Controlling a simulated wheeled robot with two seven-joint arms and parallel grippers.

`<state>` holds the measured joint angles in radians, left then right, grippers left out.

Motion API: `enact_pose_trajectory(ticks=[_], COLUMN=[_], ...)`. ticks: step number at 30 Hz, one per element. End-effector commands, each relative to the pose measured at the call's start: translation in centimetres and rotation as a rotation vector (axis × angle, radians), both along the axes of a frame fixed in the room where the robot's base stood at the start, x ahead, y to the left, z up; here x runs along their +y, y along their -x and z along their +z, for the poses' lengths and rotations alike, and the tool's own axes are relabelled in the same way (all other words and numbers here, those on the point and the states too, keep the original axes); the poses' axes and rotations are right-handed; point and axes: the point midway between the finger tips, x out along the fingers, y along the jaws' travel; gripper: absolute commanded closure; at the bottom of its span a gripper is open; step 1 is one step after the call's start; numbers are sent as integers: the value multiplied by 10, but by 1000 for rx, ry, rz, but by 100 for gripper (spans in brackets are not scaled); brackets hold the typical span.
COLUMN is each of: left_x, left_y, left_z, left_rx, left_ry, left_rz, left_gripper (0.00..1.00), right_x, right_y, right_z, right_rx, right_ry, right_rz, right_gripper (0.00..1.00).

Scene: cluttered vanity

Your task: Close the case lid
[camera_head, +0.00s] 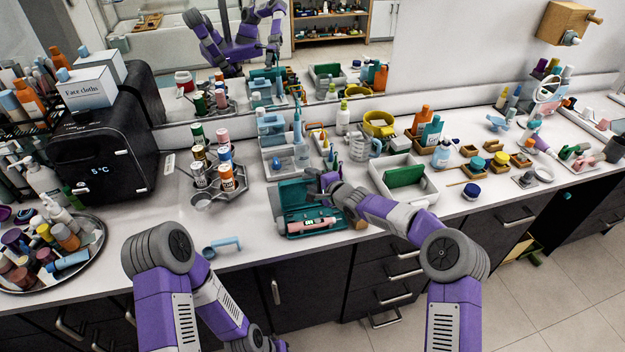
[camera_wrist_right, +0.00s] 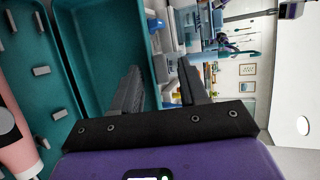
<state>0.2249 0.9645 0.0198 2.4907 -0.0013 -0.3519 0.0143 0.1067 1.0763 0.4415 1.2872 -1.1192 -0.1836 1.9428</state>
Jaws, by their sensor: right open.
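The teal case (camera_head: 289,231) sits open near the counter's front edge, with its lid (camera_head: 292,192) raised at the back. A pink and white item (camera_head: 312,224) lies in its base; it also shows at the left of the right wrist view (camera_wrist_right: 12,130). My right gripper (camera_head: 322,182) is at the right side of the raised lid. In the wrist view its fingers (camera_wrist_right: 158,85) are apart, and the lid's side edge (camera_wrist_right: 143,45) appears between them. Whether they touch it I cannot tell. My left arm hangs at the front, its gripper out of view.
A white tray with a green item (camera_head: 404,176) stands right of the case. A hexagonal holder with bottles (camera_head: 222,182) and a blue scoop (camera_head: 222,246) are to the left. A white organizer (camera_head: 273,165) stands behind. Some counter is bare left of the case.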

Motion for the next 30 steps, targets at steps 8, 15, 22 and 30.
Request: enact_pose_trajectory(ticks=[8,15,22,30], left_x=[0,0,0,0], left_y=[0,0,0,0], left_z=[0,0,0,-8], left_rx=[0,0,0,0], left_ry=[0,0,0,0], left_rz=[0,0,0,0], left_gripper=[45,45,45,45], right_x=[0,0,0,0], right_y=[0,0,0,1], right_z=[0,0,1,-1], right_rx=[0,-1,-1,-14], right_ry=[0,-1,-1,-7], right_rz=[0,1,1,0], right_gripper=[62,99,100,100])
